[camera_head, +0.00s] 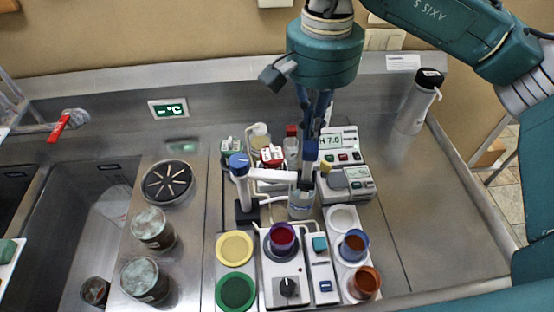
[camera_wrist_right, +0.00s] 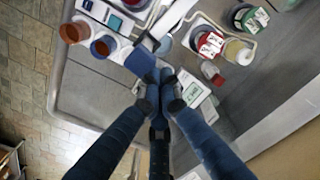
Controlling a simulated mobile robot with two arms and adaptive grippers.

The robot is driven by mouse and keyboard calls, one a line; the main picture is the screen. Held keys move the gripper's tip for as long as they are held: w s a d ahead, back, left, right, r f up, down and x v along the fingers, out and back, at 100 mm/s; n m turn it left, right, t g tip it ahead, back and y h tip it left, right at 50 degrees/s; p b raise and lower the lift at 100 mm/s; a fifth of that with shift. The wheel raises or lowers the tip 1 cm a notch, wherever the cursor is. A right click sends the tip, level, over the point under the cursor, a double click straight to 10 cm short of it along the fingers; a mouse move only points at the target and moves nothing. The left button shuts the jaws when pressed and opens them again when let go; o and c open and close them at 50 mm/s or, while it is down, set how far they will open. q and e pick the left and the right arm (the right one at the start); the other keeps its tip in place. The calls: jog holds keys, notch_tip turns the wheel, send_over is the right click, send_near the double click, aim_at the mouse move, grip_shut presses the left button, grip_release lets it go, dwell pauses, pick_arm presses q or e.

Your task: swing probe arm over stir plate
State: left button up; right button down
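The probe arm (camera_head: 272,175) is a white bar running right from a dark-based post with a blue knob (camera_head: 238,163). Its dark outer end hangs above a clear beaker (camera_head: 301,207), behind the stir plate. The stir plate (camera_head: 287,270) is a white box with a black front knob, carrying a cup of dark red-purple liquid (camera_head: 282,236). My right gripper (camera_head: 312,140) reaches down from above, its fingers closed on a blue tab (camera_head: 311,150) at the arm's outer end. The wrist view shows the fingertips (camera_wrist_right: 160,76) together at the blue tab (camera_wrist_right: 140,62). My left gripper is out of view.
A meter reading 7.0 (camera_head: 338,143) stands behind right. Several small bottles stand behind the arm. Bare steel counter (camera_head: 430,210) lies far right.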

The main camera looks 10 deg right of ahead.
aim_at(314, 151)
jog(key=shift+s+f+b, duration=0.15)
jog(key=shift+s+b, duration=0.2)
jog(key=shift+s, duration=1.05)
jog(key=shift+s+a+b, duration=0.3)
jog(key=shift+s+b, duration=0.25)
jog(key=shift+s, duration=0.2)
jog(key=shift+s+a, duration=0.25)
jog(key=shift+s, duration=0.55)
